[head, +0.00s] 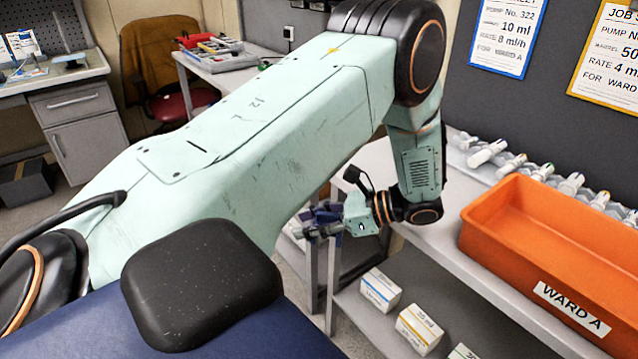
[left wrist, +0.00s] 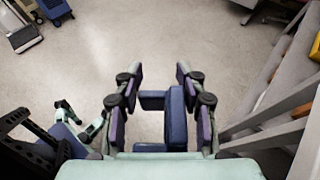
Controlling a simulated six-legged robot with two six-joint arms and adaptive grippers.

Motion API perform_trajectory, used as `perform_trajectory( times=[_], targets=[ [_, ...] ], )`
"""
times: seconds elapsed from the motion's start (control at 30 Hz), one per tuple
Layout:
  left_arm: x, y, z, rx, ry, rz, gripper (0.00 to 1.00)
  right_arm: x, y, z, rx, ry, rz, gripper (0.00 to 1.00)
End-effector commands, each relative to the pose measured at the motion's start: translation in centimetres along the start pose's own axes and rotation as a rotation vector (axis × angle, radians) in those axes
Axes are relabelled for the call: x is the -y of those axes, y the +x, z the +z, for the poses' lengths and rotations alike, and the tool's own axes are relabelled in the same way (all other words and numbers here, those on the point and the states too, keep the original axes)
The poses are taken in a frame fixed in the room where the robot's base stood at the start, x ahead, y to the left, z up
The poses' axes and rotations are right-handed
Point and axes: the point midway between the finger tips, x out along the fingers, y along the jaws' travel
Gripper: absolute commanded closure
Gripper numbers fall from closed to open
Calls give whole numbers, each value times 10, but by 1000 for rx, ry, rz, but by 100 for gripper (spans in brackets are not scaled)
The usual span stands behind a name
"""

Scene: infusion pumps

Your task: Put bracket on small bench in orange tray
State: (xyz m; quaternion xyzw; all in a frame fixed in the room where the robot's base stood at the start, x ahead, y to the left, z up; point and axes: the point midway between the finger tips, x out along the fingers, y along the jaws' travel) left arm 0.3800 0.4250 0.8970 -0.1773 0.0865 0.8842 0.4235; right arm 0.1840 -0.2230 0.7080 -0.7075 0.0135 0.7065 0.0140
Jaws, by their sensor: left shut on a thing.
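My left gripper (head: 322,222) is shut on a dark blue bracket and holds it in the air, left of the grey bench with the tray. In the left wrist view the blue bracket (left wrist: 176,118) sits between the fingers of the left gripper (left wrist: 158,90), with bare floor behind it. In the head view the bracket is small and partly covered by the fingers. The orange tray (head: 590,322), labelled WARD A, stands on the bench to the right of the gripper. The visible part of its inside looks empty. My right gripper is not in view.
Syringes (head: 570,183) lie in a row behind the tray. White cartons (head: 380,289) stand on the shelf below the grey bench top (head: 440,236). Bare bench top lies left of the tray.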

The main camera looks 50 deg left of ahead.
Motion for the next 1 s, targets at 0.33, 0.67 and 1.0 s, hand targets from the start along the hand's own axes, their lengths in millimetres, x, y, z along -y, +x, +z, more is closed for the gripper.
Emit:
perform_trajectory(
  times=[0.33, 0.67, 1.0],
  targets=[
    [-113, -24, -46, 0, -265, 644, 95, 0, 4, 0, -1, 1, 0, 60],
    [-170, -104, -69, 0, -565, 1381, 95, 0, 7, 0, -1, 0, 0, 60],
    [-144, -202, -62, 6, -922, 2275, 95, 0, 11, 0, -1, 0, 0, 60]
  ],
)
